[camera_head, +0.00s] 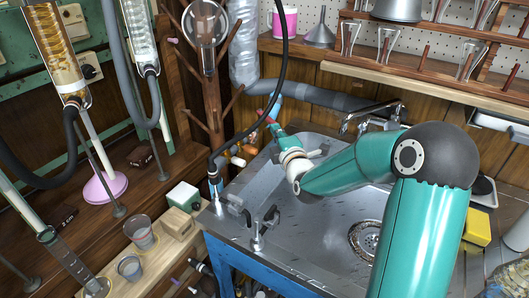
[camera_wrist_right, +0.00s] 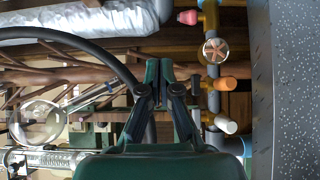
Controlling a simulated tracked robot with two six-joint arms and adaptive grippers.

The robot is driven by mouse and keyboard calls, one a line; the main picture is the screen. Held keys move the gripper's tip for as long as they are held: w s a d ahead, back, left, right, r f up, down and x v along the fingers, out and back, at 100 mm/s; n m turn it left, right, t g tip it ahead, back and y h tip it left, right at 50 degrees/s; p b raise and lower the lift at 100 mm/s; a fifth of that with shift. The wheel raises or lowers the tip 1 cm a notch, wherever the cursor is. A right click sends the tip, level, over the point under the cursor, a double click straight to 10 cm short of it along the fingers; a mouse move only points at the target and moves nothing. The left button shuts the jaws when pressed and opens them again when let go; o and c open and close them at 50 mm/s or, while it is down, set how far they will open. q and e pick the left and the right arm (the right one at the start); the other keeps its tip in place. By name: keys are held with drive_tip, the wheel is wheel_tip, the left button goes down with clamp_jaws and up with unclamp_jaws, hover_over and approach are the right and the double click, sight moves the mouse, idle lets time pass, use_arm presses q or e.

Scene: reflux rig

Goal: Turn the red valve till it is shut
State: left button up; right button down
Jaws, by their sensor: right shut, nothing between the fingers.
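In the right wrist view, a pinkish-red handle (camera_wrist_right: 188,17), the reddest of several valve handles, stands out from a pipe at the top. It points left there, and I cannot tell how far it is turned. My right gripper (camera_wrist_right: 161,66) is shut and empty, below and left of the red handle and apart from it. In the head view, my right gripper (camera_head: 271,122) is small, at the back left of the sink, near the pipes. My left gripper is not in view.
Near the red handle are a round gauge-like disc (camera_wrist_right: 215,51), an orange handle (camera_wrist_right: 229,83) and a white handle (camera_wrist_right: 226,123). A dark hose (camera_wrist_right: 95,43) curves close to the gripper. The metal sink (camera_head: 300,235) lies under my right arm.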

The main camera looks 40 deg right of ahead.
drive_tip(key=b, duration=0.3)
approach(270, 121)
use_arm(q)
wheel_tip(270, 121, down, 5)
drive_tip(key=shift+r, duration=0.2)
use_arm(e)
drive_tip(key=w, duration=0.2)
drive_tip(key=w+d, duration=0.1)
drive_tip(key=w, duration=0.2)
drive_tip(key=w+d+f, duration=0.1)
drive_tip(key=w, duration=0.2)
drive_tip(key=shift+w, duration=0.2)
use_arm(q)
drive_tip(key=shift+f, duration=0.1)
use_arm(e)
drive_tip(key=shift+d, duration=0.1)
